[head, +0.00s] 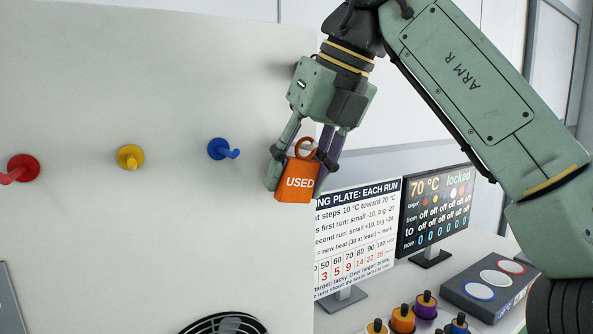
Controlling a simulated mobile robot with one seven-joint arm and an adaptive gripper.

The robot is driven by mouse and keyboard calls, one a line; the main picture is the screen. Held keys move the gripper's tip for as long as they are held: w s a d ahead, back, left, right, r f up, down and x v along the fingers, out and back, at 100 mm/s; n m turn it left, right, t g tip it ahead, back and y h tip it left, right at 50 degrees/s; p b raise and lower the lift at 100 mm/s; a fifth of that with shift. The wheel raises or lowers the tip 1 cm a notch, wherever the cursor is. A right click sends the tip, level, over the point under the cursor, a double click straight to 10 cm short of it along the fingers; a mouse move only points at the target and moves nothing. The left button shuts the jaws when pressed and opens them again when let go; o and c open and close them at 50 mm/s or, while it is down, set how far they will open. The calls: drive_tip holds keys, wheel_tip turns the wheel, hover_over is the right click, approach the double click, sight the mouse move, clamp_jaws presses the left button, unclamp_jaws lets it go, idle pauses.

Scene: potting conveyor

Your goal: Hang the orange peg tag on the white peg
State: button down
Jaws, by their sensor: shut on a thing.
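The gripper points down and is shut on the tag. The tag's orange ring (305,147) shows above its body, between the fingers. Gripper and tag are in front of the right edge of the pale panel (110,80), right of the blue peg. I cannot tell how far the tag is from the panel.
A red peg (23,168), a yellow peg (130,157) and a blue peg (220,149) stick out from the panel in a row. Right of it stand a printed sign (355,235), a dark screen (434,210), several knobbed pieces and a grey box (487,290).

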drive_tip(key=c, duration=0.9)
unclamp_jaws()
drive_tip(key=shift+o, duration=0.2)
